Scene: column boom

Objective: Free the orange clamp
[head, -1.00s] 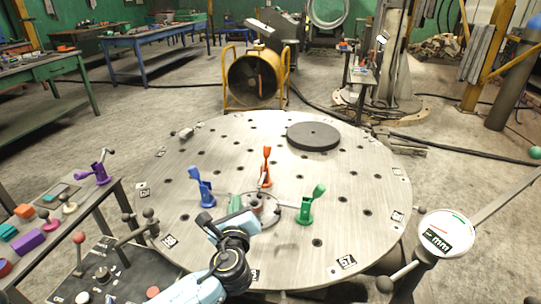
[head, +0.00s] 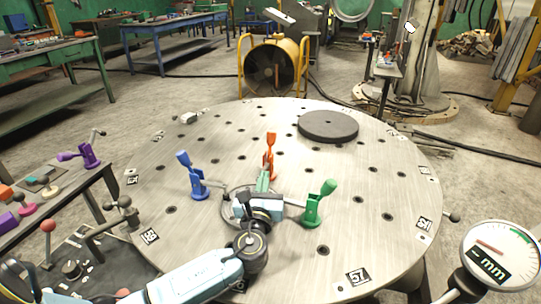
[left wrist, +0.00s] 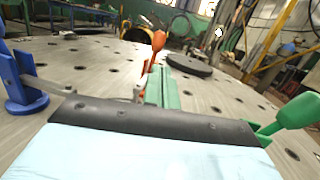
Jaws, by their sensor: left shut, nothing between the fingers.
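The orange clamp (head: 270,158) stands on the round metal table, its handle upright; its lower part is partly hidden behind my fingers. It also shows in the left wrist view (left wrist: 158,42), just beyond the fingertips. My left gripper (head: 263,178) reaches over the table's middle, its green fingers shut and empty, pointing at the clamp's base. The fingers also show in the left wrist view (left wrist: 160,88); whether they touch the clamp I cannot tell. My right gripper is not in view.
A blue clamp (head: 192,178) stands left of my gripper and a green clamp (head: 318,205) right. Thin arms reach inward from them. A dark disc (head: 328,125) lies behind. A purple clamp (head: 82,156) is on the side bench. A gauge (head: 498,258) stands at front right.

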